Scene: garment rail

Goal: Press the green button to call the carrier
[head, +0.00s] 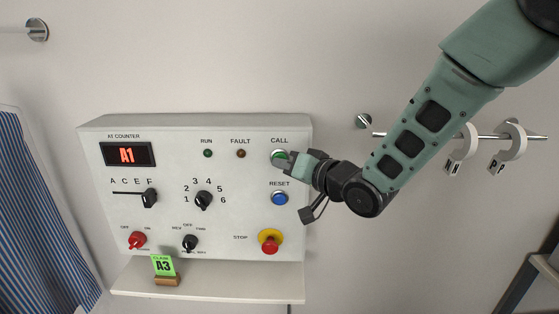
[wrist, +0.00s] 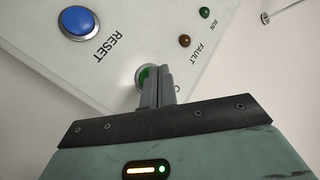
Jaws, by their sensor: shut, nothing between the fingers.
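The green CALL button (head: 279,154) is at the upper right of a white control panel (head: 225,225) on the wall. My gripper (head: 283,163) is shut and empty, with its fingertips at the button and covering part of it. In the wrist view the green button (wrist: 143,77) shows just behind the closed fingers (wrist: 156,86). Whether the tips touch it or the button is pushed in, I cannot tell. The display (head: 127,154) reads A1.
The blue RESET button (head: 279,198) is just below CALL, and a red STOP button (head: 269,246) is lower down. Knobs cover the left and middle. A shelf (head: 220,283) holds a green tag (head: 163,265) reading D3. A rail (head: 490,137) is at the right, striped cloth (head: 35,220) at the left.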

